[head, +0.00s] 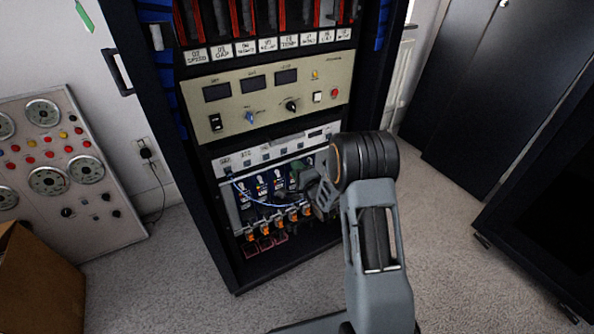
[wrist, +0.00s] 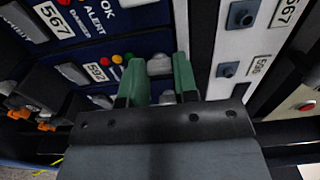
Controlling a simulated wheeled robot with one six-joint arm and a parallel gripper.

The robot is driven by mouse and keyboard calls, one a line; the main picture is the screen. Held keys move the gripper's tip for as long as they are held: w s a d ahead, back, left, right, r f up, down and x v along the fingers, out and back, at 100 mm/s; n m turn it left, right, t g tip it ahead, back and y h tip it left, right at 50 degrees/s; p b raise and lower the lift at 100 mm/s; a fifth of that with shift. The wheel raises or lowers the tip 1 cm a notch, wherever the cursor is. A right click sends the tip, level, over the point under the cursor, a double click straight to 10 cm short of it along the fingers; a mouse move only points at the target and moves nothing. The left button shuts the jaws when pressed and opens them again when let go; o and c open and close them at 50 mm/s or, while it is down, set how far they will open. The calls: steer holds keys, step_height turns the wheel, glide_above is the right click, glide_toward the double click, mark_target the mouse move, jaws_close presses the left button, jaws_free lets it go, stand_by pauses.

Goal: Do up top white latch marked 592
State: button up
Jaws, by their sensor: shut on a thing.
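My gripper (wrist: 159,72) shows its two green fingers in the wrist view, with a pale grey-white latch (wrist: 160,65) between their tips. The fingers are shut on it. A second pale piece (wrist: 167,97) shows lower between the fingers. The label 592 (wrist: 97,72) is on the dark blue module (wrist: 72,58) to the left of the fingers. In the head view my gripper (head: 301,176) is at the right part of the row of blue modules, low in the rack. My arm hides part of that row, and the latch cannot be made out there.
A neighbouring module carries the label 567 (wrist: 53,20). A pale panel with grey knobs and the label 596 (wrist: 259,66) is at right. A blue-white cable (head: 262,202) crosses the modules. Orange connectors (head: 279,227) hang below. Carpet (head: 190,285) before the rack (head: 221,252) is clear.

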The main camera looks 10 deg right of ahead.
stand_by(0.4)
steer(key=o, duration=0.9)
steer(key=p+v, duration=0.2)
steer(key=v, duration=1.1)
steer(key=shift+s+d, duration=0.1)
steer(key=shift+s, duration=0.3)
steer(key=shift+p, duration=0.3)
